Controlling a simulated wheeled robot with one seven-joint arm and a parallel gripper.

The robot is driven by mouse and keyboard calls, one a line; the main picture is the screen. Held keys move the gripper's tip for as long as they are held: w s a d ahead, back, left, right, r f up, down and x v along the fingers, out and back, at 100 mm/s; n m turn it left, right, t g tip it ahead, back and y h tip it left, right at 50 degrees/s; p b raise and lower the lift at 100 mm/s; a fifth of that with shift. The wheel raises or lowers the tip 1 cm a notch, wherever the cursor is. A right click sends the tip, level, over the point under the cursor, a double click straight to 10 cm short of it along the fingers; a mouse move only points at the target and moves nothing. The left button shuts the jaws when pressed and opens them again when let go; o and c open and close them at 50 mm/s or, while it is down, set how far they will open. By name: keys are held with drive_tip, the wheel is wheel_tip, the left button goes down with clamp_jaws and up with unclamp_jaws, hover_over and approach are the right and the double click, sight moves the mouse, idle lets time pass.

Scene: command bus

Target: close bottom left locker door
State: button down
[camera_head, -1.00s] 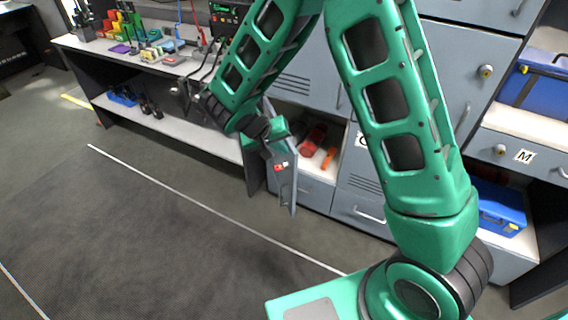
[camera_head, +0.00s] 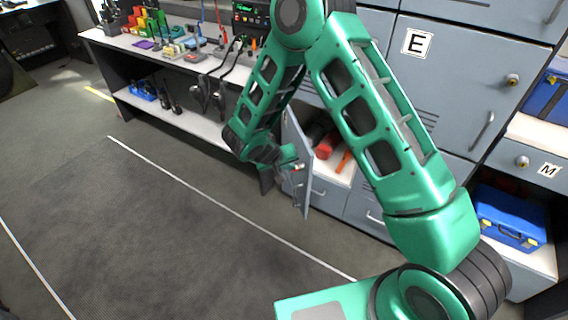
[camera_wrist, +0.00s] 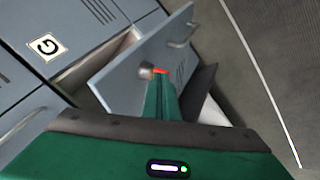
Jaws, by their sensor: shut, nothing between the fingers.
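The bottom left locker door (camera_head: 303,172) stands open, swung out from the locker front. Its locker (camera_head: 338,166) is open, and red and orange items show inside. In the wrist view the door (camera_wrist: 125,84) is a grey-blue panel with a bar handle (camera_wrist: 183,36) near its far edge and vent slots. My gripper (camera_wrist: 159,71) is shut and empty. Its tips are at the door's face, close to a round knob (camera_wrist: 146,72); I cannot tell if they touch. In the head view my gripper (camera_head: 297,168) is beside the door, partly hidden by my arm.
A locker marked G (camera_wrist: 47,46) is beside the open one, and a locker marked E (camera_head: 417,42) is above. A bench (camera_head: 185,113) with tools stands at the left. A blue case (camera_head: 511,217) sits on the right shelf. The dark floor mat (camera_head: 150,230) is clear.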

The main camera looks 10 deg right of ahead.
drive_tip(key=shift+d+r, duration=0.15)
drive_tip(key=shift+d, duration=1.75)
drive_tip(key=shift+d, duration=0.1)
